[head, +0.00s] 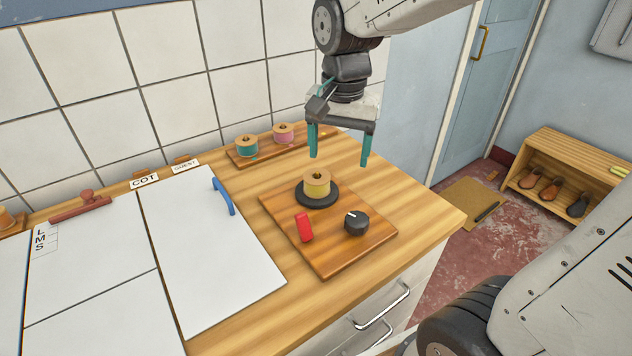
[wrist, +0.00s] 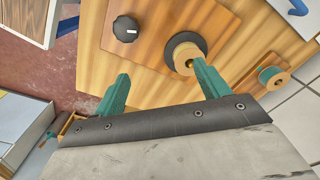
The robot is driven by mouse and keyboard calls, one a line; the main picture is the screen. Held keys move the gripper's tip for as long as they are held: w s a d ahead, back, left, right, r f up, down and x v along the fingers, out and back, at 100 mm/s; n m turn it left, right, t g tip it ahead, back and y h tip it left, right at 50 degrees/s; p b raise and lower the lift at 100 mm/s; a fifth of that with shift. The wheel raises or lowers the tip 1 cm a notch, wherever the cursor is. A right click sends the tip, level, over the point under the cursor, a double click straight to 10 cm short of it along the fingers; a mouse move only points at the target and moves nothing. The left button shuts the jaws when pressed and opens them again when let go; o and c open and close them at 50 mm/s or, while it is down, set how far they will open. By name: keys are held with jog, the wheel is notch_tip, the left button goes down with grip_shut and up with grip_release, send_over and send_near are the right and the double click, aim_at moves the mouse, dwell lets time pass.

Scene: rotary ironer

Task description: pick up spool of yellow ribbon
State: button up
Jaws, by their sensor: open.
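The spool of yellow ribbon (head: 317,185) stands upright on a round black disc (head: 317,201) at the back of a wooden board. In the wrist view the spool (wrist: 184,54) shows beyond the fingertips, with the right finger next to its lower edge in the picture. My gripper (head: 340,160) is open and empty, above and to the right of the spool in the head view. It also shows in the wrist view (wrist: 164,72), both teal fingers spread apart. Nothing is between the fingers.
The board (head: 325,250) also bears a red switch (head: 304,227) and a black knob (head: 356,223). Behind, a wooden tray (head: 243,163) holds a teal spool (head: 245,147) and a pink spool (head: 283,133). A blue handle (head: 223,197) stands on the white panel (head: 205,250) at left.

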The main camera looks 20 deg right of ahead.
aim_at(317, 171)
jog(key=w+f+m, duration=0.1)
jog(key=w+f, duration=0.1)
jog(key=f, duration=0.2)
jog(key=w+f+m, duration=0.1)
jog(key=w+f, duration=0.1)
jog(key=f, duration=0.1)
jog(key=w+a+f+m, duration=0.1)
jog(key=w+f, duration=0.2)
jog(key=f, duration=0.1)
jog(key=shift+a+f, duration=0.1)
jog(key=shift+f, duration=0.25)
jog(key=c, duration=1.1)
jog(key=shift+c, duration=0.2)
